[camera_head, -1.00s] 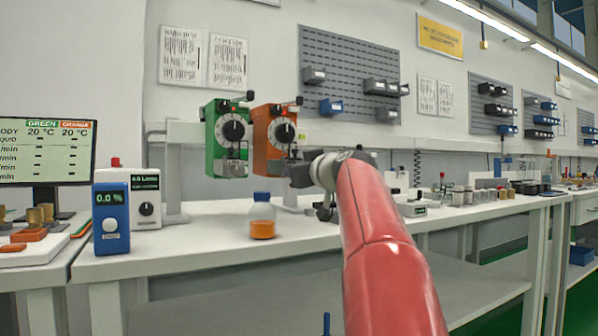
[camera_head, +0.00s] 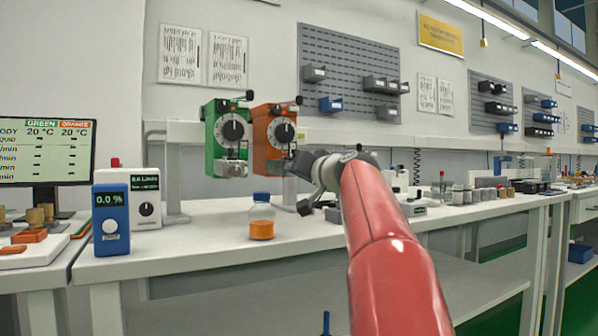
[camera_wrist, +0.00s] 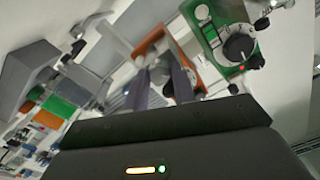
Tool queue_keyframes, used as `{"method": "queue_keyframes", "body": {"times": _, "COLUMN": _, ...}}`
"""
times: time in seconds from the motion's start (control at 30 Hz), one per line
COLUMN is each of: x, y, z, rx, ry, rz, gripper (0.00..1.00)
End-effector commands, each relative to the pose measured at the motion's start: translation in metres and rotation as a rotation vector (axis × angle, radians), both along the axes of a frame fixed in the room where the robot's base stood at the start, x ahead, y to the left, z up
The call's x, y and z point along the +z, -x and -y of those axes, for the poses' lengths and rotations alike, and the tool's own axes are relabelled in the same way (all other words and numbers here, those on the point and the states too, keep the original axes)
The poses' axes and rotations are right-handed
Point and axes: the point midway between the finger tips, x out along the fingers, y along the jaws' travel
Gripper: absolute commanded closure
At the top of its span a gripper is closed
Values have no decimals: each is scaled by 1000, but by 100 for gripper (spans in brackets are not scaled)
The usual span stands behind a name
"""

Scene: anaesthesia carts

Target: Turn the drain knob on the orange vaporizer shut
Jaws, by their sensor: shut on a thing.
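The orange vaporizer (camera_head: 262,150) hangs on the rail, to the right of the green vaporizer (camera_head: 213,140). It has a black dial and a clear lower block. My gripper (camera_head: 288,167) is at the lower right side of the orange vaporizer. In the wrist view, the two dark fingers (camera_wrist: 162,85) close on a small greyish part that I take to be the drain knob (camera_wrist: 160,74). The knob is hidden by my gripper in the head view. The orange body (camera_wrist: 150,42) shows just beyond the fingers, and the green vaporizer (camera_wrist: 222,30) is at the upper right.
A bottle with orange liquid (camera_head: 262,229) stands on the bench below the vaporizers. A blue meter reading 0.0 % (camera_head: 111,220) and a white box (camera_head: 146,207) stand to its left. The bench front (camera_head: 200,258) is clear.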

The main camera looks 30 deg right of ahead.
Motion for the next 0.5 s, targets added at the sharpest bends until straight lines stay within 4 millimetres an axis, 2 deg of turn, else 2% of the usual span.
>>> {"method": "queue_keyframes", "body": {"times": 0.47, "x": 0, "y": 0, "z": 0, "rx": 0, "ry": -14, "rz": -1, "gripper": 97}}
{"method": "queue_keyframes", "body": {"times": 0.5, "x": 0, "y": 0, "z": 0, "rx": 0, "ry": -14, "rz": -1, "gripper": 70}}
